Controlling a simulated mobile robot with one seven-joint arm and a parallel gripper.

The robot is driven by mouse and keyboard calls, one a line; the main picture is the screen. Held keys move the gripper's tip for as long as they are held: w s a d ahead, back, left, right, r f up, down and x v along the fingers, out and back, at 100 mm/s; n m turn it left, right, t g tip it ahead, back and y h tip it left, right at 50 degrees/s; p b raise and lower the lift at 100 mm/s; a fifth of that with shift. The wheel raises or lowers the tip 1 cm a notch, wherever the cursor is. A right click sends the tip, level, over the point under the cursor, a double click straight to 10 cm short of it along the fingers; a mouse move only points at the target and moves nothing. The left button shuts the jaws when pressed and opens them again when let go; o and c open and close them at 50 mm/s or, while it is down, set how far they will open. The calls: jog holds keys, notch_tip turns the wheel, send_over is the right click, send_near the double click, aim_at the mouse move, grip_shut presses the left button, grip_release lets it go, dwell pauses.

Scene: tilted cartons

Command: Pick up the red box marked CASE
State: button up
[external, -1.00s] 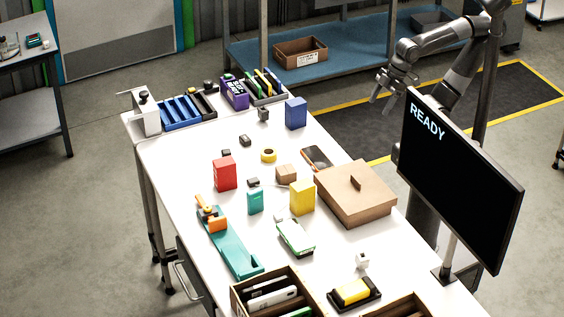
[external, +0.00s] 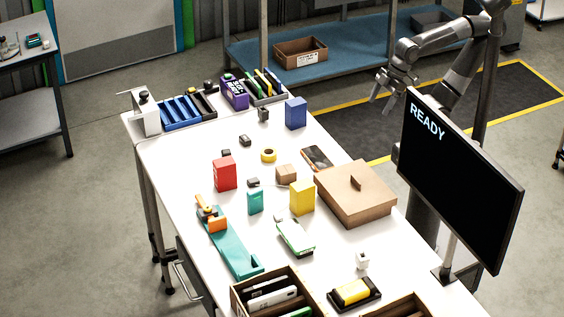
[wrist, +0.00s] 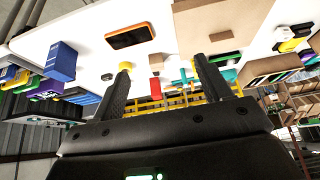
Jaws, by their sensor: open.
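The red box (external: 224,173) stands upright on the white table, left of centre in the external view. A small red shape (wrist: 156,88) shows in the wrist view between the fingers; it looks like the same box, and no marking on it can be read. My gripper (external: 380,92) is open and empty, raised beyond the table's right edge, well apart from the red box. In the wrist view its two dark fingers (wrist: 162,85) are spread wide with nothing held between them.
A teal box (external: 255,202) and a yellow box (external: 302,197) stand near the red box. A blue box (external: 296,114), a cardboard carton (external: 357,205) and a phone (external: 316,158) lie toward my side. A READY monitor (external: 458,190) stands at the right.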

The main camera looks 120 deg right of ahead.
jog(key=w+d+r, duration=0.1)
jog(key=w+r, duration=0.1)
jog(key=w, duration=0.5)
jog(key=w+d+r, duration=0.1)
jog(key=w+r, duration=0.2)
jog(key=w, duration=0.4)
jog(key=g, duration=0.1)
send_over(228, 161)
jog(key=s, duration=0.3)
notch_tip(228, 161, down, 15)
jog(key=shift+m, duration=0.3)
jog(key=x, duration=0.5)
jog(key=shift+w+a+r, duration=0.1)
jog(key=shift+w+a, duration=0.05)
jog(key=shift+w+d+x, duration=0.1)
jog(key=shift+d+x, duration=0.05)
jog(key=shift+x, duration=1.25)
jog(key=shift+w+d+x, duration=0.15)
jog(key=shift+x, duration=1.2)
jog(key=shift+r, duration=0.15)
jog(key=c, duration=1.2)
